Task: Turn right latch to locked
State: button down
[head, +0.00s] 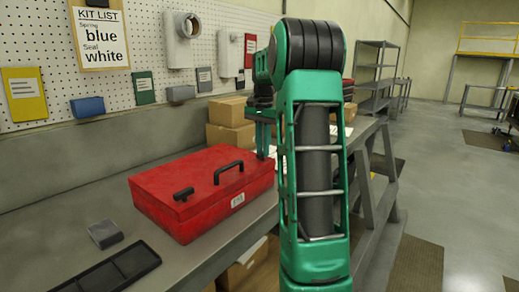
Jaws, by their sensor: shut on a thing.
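A red case (170,185) lies closed on the grey workbench. It has a black carrying handle (229,172) in the middle and a black latch (183,194) to the left of it. My gripper (264,150) points down at the right end of the case, at the place that mirrors the left latch. It is shut on what appears to be the right latch, which its fingers hide. The latch's angle cannot be seen. My green arm stands in front of the area right of the case.
A black tray (108,274) and a small grey block (104,234) lie on the bench left of the case. Cardboard boxes (230,124) stand behind it. A pegboard (140,50) with a kit list (99,35) is on the wall. Open floor lies right.

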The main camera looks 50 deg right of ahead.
jog(key=shift+w+a, duration=0.15)
jog(key=shift+w, duration=0.05)
dwell(0.4)
jog(key=c, duration=1.7)
grip_release()
jog(key=shift+c, duration=0.2)
jog(key=shift+r, duration=0.25)
notch_tip(320, 180, up, 10)
jog(key=shift+r, duration=0.2)
jog(key=shift+a, duration=0.1)
